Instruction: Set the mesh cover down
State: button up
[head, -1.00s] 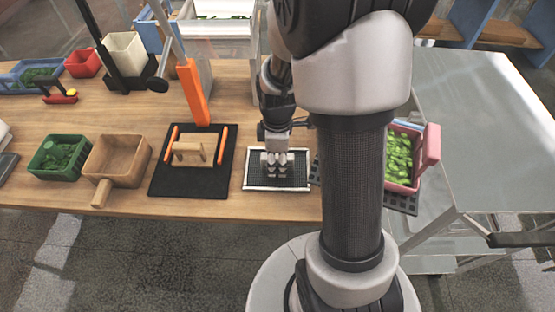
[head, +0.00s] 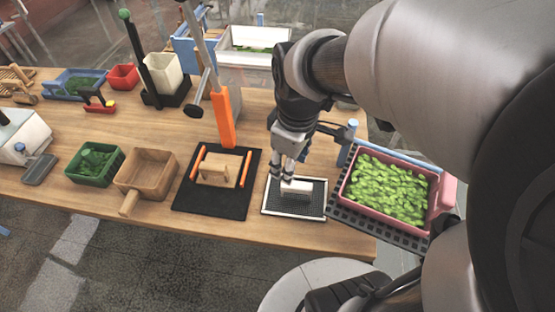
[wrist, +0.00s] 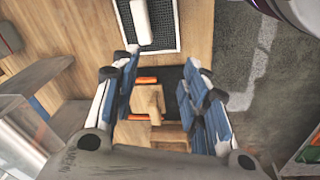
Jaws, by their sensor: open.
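The mesh cover (head: 309,208) is a flat dark mesh panel in a thin white frame with a white bar handle (head: 298,187). It lies flat on the wooden table near the front edge, right of a black mat. My gripper (head: 288,174) is open and empty, just above and behind the handle in the head view. In the wrist view the mesh cover (wrist: 166,32) is at the top, and its handle (wrist: 141,22) lies outside the spread fingers (wrist: 160,95). The handle appears free of the fingers.
The black mat (head: 208,205) carries a wooden block (head: 218,172) and orange bars, with an orange post (head: 222,118) behind. A pink bin of green pieces (head: 440,192) stands close right. A wooden box (head: 147,175) and green basket (head: 95,165) are left.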

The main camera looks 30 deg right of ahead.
jog(key=s+a+r+m+t, duration=0.2)
jog(key=s+a+r+m, duration=0.3)
jog(key=s, duration=0.4)
jog(key=shift+s+a+r+m+t, duration=0.35)
jog(key=shift+r+m+t, duration=0.1)
jog(key=shift+m, duration=0.55)
